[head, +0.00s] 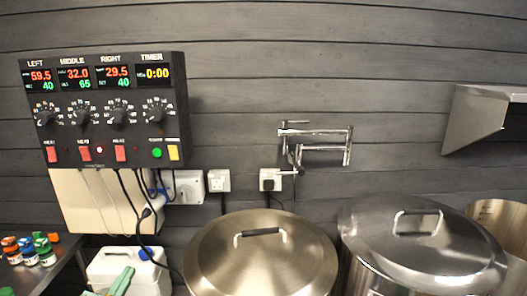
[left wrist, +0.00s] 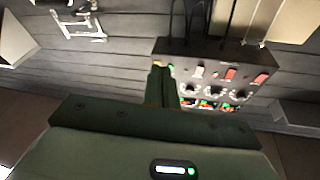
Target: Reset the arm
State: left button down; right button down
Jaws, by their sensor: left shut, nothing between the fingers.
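My left gripper (head: 122,280) shows as a small green tip at the bottom left of the head view, in front of a white canister. In the left wrist view its fingers (left wrist: 160,86) are together with nothing between them, pointing toward the wall. The control box (left wrist: 215,75) appears upside down behind them, apart from the fingertips. My right gripper is in neither view.
The control box (head: 105,108) hangs on the dark plank wall, with dials, red switches and a timer at 0:00. Two lidded steel pots (head: 260,262) (head: 425,245) stand right of the white canister (head: 150,275). Small coloured jars (head: 28,250) sit at far left. A wall-mounted folding tap (head: 318,143) hangs above.

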pick_arm(q)
jog(key=s+d+f+m+g+y, duration=0.2)
jog(key=s+d+f+m+g, duration=0.1)
jog(key=s+d+f+g, duration=0.5)
jog(key=s+a+f+g+y, duration=0.1)
jog(key=s+a+g+y, duration=0.15)
jog(key=s, duration=0.45)
jog(key=s+a+g+y, duration=0.1)
jog(key=s+g+y, duration=0.15)
jog(key=s, duration=0.45)
jog(key=s+d+f+g+h+b, duration=0.1)
jog(key=s+d+f+b, duration=0.1)
jog(key=f, duration=1)
jog(key=s+d+f+g+h+b, duration=0.1)
jog(key=s+f+g+b, duration=0.1)
jog(key=f, duration=1)
jog(key=s+d+f+g+h+b, duration=0.1)
jog(key=s+d+f+h+b, duration=0.15)
jog(key=f, duration=1.05)
jog(key=s+a+f+n+g+b, duration=0.1)
jog(key=s+f+n+g+b, duration=0.1)
jog(key=s+f, duration=1.4)
jog(key=shift+s+n+g+b, duration=0.3)
jog(key=shift+s+n+b, duration=0.4)
jog(key=shift+s+b, duration=0.25)
jog(key=shift+w+a+f, duration=0.1)
